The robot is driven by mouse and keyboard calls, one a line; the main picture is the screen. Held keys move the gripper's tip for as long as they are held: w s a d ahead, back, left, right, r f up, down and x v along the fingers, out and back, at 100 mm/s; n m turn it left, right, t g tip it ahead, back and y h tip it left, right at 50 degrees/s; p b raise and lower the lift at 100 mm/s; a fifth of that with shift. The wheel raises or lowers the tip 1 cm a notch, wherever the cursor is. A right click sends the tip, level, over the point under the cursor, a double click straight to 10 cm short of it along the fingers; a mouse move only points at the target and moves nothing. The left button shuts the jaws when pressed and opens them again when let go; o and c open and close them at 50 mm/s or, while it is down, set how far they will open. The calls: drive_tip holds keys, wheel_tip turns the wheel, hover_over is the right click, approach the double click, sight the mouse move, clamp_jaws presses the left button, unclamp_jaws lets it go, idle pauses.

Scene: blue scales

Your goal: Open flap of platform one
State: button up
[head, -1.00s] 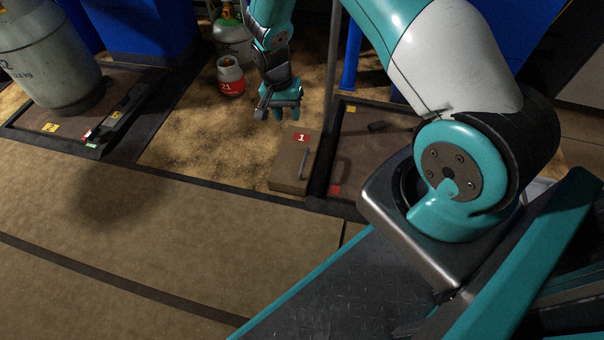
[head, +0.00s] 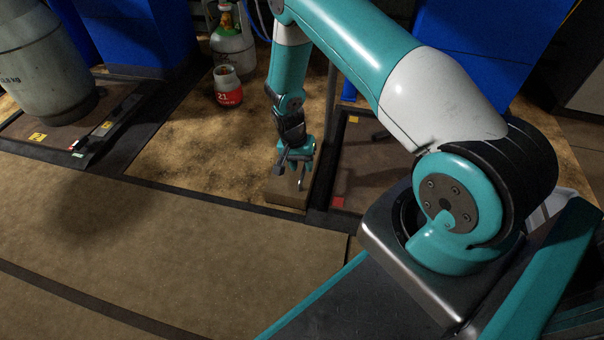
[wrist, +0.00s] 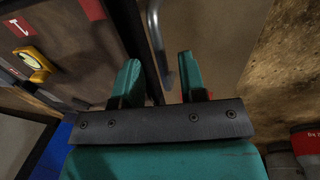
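The flap of platform one (head: 285,197) is a tan box-like cover beside the dark-framed platform (head: 365,175). Its red number 1 label is hidden behind my arm in the head view. Its metal handle (head: 301,184) stands at its right side. My gripper (head: 298,171) is above the flap, pointing down at the handle. In the wrist view my gripper (wrist: 158,72) is open, with two teal fingers apart. There the handle (wrist: 157,45) appears between the fingertips and the tan flap (wrist: 215,45) fills the upper middle. I see no finger contact with the handle.
A red and grey gas bottle (head: 228,88) and a larger grey-green one (head: 232,50) stand behind. A big grey cylinder (head: 45,70) stands at left near another dark flap (head: 108,122). A thin pole rises behind the flap. The floor in front is clear.

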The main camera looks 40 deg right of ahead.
drive_tip(key=shift+s+d+f, duration=0.1)
drive_tip(key=shift+f, duration=0.7)
clamp_jaws()
drive_tip(key=shift+r, duration=0.15)
